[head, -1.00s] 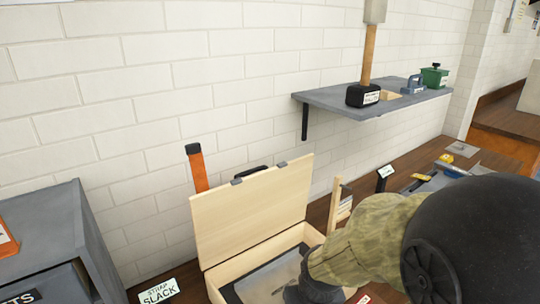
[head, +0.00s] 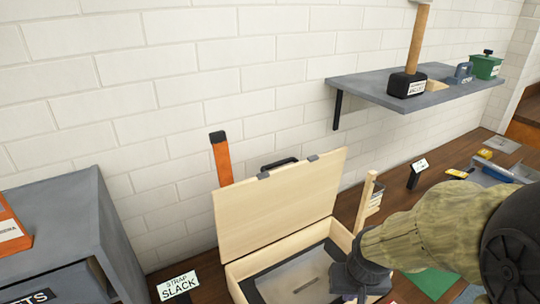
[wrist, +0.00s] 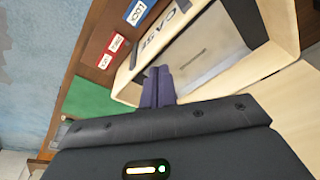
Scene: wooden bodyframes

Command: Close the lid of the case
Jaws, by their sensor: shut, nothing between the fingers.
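The case is a pale wooden box whose lid (head: 275,205) stands raised, leaning back toward the wall on its hinges. Its open base (head: 240,270) has a grey lining with a dark border. My gripper (head: 362,285) is at the right front corner of the base in the head view, partly hidden by my own wrist. In the wrist view my gripper (wrist: 158,75) has its two purple fingers together, with nothing between them. They are close to the case's outer front wall (wrist: 125,70), beside the word CASE; I cannot tell whether they touch it.
A grey cabinet (head: 80,220) stands at left. An orange bar (head: 221,160) leans behind the lid. A grey wall shelf (head: 365,88) carries a mallet (head: 407,80). A wooden post (head: 364,200) stands right of the case. A green mat (wrist: 88,98) lies on the bench.

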